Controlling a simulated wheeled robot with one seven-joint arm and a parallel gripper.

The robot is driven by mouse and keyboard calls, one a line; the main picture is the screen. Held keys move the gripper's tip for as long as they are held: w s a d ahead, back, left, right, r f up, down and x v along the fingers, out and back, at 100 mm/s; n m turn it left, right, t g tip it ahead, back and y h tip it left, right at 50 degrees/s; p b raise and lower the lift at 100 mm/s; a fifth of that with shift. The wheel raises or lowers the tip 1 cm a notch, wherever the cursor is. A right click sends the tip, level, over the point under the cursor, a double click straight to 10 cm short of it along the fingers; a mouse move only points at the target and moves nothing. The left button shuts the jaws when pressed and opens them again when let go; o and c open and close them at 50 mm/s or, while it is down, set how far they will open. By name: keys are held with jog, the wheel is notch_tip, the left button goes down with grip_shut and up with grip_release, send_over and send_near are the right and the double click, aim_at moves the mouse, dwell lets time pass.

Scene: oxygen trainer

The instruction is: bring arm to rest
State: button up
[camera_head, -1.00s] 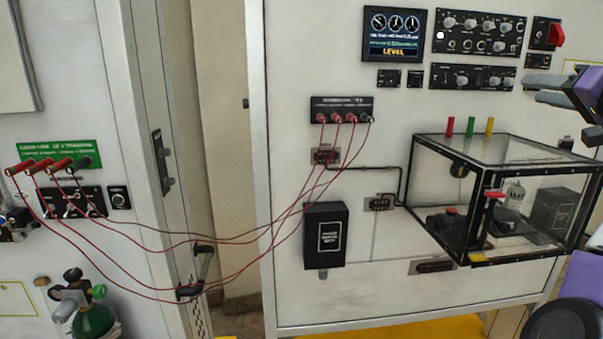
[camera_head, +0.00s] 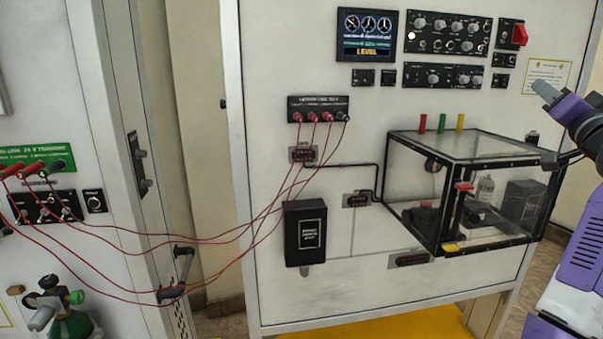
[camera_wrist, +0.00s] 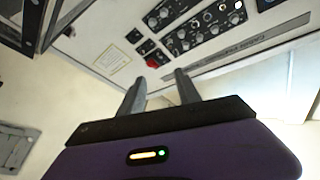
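My arm is at the right edge of the head view, with purple and white links folded beside the trainer panel. My gripper shows in the wrist view (camera_wrist: 160,88), its two grey fingers apart with nothing between them. Past the fingertips, that view shows the panel with knobs and a red switch (camera_wrist: 153,62), tilted in the picture. In the head view the red switch (camera_head: 519,35) is at the panel's upper right, left of and above my arm.
A clear box with a black frame (camera_head: 470,150) sticks out from the panel, close to my arm's left. Red cables (camera_head: 235,243) hang between the left cabinet and the panel. A green oxygen cylinder (camera_head: 70,327) stands at lower left. A yellow floor patch (camera_head: 390,322) lies below.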

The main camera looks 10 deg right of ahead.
jog(key=s+a+f+n, duration=0.2)
jog(key=s+a+f, duration=0.35)
jog(key=f, duration=0.45)
jog(key=s+a+f+n, duration=0.2)
jog(key=s+a+f, duration=0.4)
jog(key=f, duration=0.5)
jog(key=s+a+f+n, duration=0.1)
jog(key=s+a+f, duration=0.3)
jog(key=a+f, duration=0.45)
jog(key=s+a+f+n+g+y, duration=0.1)
jog(key=s+a+f, duration=0.4)
jog(key=s, duration=0.6)
jog(key=s+a+f+n+g+y, duration=0.2)
jog(key=s+a+f+y, duration=0.2)
jog(key=s, duration=0.7)
jog(key=s+a+f+n+g+y, duration=0.2)
jog(key=s+a+f, duration=0.6)
jog(key=s, duration=0.3)
jog(key=shift+s+a+f+y, duration=0.2)
jog(key=shift+s+a+y, duration=0.1)
jog(key=shift+a, duration=0.1)
